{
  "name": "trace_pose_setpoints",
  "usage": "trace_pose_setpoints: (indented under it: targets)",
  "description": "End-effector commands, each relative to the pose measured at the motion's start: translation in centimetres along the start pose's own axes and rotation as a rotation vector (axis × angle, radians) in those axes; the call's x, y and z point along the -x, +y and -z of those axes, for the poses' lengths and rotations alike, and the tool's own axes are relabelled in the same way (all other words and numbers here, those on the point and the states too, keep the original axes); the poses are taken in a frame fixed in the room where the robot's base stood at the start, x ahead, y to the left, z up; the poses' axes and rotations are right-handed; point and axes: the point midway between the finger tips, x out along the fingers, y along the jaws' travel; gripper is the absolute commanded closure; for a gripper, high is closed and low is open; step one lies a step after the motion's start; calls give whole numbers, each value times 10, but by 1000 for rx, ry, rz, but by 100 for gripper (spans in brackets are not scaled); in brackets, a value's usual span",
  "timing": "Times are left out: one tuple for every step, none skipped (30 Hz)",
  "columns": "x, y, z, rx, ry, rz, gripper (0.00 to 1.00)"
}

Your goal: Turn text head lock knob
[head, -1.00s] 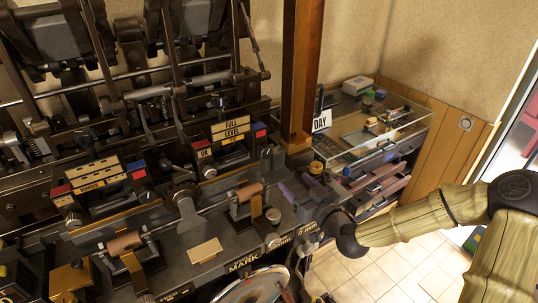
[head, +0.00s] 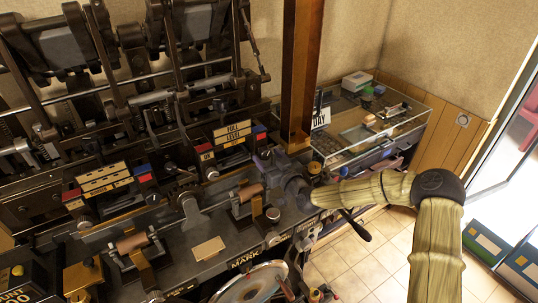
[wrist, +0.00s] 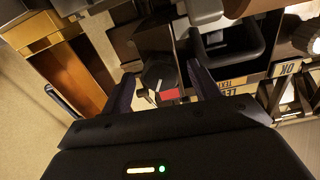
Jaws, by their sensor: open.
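A dark round knob (wrist: 158,76) with a pale pointer mark shows in the wrist view, with a small red patch (wrist: 170,94) beside it. It looks like the text head lock knob, though I can read no label on it. My gripper (wrist: 160,80) is open, with one dark finger on each side of the knob in the picture. I cannot tell whether the fingers touch it. In the head view my gripper (head: 268,160) is at the machine's right end, near the foot of the brown post. There the gripper hides the knob.
The brown post (head: 297,75) rises close behind my gripper. The FULL LEVEL block (head: 236,133) stands to its left and a copper-coloured roller (head: 250,192) lower left. A glass display case (head: 385,120) is at the right. Open tiled floor (head: 370,265) lies in front.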

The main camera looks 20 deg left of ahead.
Motion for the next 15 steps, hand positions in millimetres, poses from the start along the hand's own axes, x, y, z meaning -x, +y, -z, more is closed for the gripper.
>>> trace_pose_setpoints:
  targets:
    - [-2,0,0,0,0,0,39]
    - [-2,0,0,0,0,1,39]
    - [-3,0,0,0,-1,1,39]
    - [-3,0,0,0,0,1,39]
    - [-3,0,0,0,0,1,39]
    - [-3,0,0,0,0,1,39]
    - [-3,0,0,0,0,1,39]
    - [-3,0,0,0,0,1,39]
    - [-2,0,0,0,0,0,39]
    - [-2,0,0,0,0,0,45]
    - [-2,0,0,0,0,0,50]
    - [-2,0,0,0,0,0,58]
    - [-2,0,0,0,0,0,64]
    - [-2,0,0,0,0,0,70]
    - [-2,0,0,0,0,0,78]
